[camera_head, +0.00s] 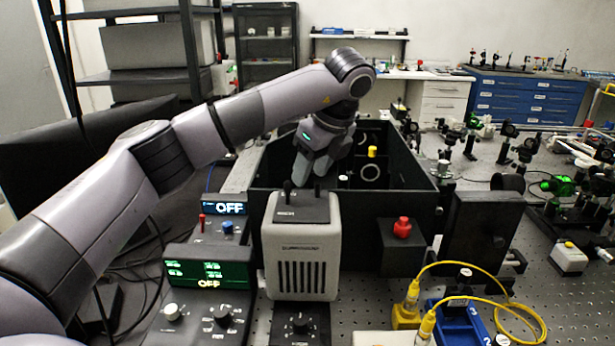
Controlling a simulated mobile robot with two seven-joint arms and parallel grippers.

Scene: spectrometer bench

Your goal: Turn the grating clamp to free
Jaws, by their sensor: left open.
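The open-topped black spectrometer box (262,168) stands in the middle of the bench. Inside it are a yellow knob (372,152) and a pale ring-shaped mount (370,172). A red knob (402,226) sits on a black block at the box's front. No label shows which part is the grating clamp, and its setting cannot be read. My left gripper (311,178) is open and points down over the left part of the box, left of the yellow knob. Its fingers look empty. My right gripper is out of view.
A grey lamp housing (300,245) stands directly in front of the box. Yellow fibre cables (490,272) loop at front right. Optics mounts (565,187) crowd the right bench.

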